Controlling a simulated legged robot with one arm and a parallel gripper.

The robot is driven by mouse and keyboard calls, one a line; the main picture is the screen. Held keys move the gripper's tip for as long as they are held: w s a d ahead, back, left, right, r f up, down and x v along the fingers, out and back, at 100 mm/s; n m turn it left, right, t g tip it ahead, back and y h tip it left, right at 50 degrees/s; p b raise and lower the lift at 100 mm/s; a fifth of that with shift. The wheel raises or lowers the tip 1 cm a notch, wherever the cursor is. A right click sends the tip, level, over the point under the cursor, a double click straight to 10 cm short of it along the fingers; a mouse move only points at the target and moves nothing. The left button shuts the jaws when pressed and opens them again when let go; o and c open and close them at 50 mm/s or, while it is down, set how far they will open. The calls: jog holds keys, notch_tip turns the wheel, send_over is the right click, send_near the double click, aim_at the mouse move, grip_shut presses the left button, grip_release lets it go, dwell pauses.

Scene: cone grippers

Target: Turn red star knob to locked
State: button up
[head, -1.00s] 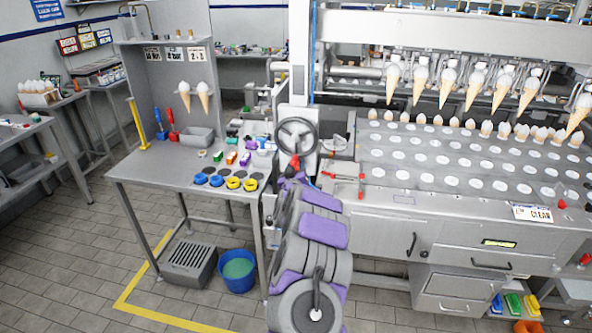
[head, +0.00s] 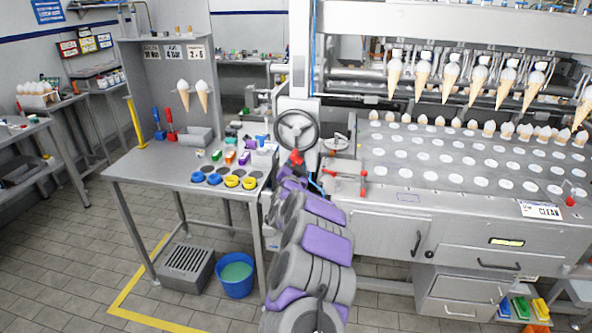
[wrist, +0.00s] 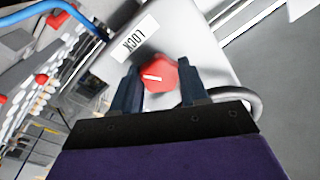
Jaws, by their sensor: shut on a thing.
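The red star knob (wrist: 160,76) is in the middle of the wrist view, with a white line across its face. My gripper (wrist: 158,84) has its two dark fingers on either side of the knob and is shut on it. A white label reading LOCK (wrist: 135,40) is on the grey panel just beyond the knob. In the head view the red knob (head: 296,157) shows just below the handwheel, at the end of my arm. My fingers are too small to make out there.
A grey handwheel (head: 297,131) stands just above the knob. A red-ended clamp bar (head: 345,177) is close on the right. A workbench (head: 150,168) with blue and yellow rings is to the left. The cone machine (head: 450,165) fills the right side.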

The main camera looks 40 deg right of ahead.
jog(key=m, duration=0.1)
jog(key=m+b, duration=0.1)
jog(key=m, duration=0.3)
jog(key=shift+f+h, duration=0.25)
jog(key=shift+h, duration=0.05)
jog(key=shift+m+g, duration=0.4)
jog(key=o, duration=1.1)
jog(key=shift+c, duration=0.2)
jog(key=shift+r, duration=0.1)
jog(key=p+v, duration=0.3)
jog(key=v, duration=1.4)
jog(key=shift+f+p, duration=0.3)
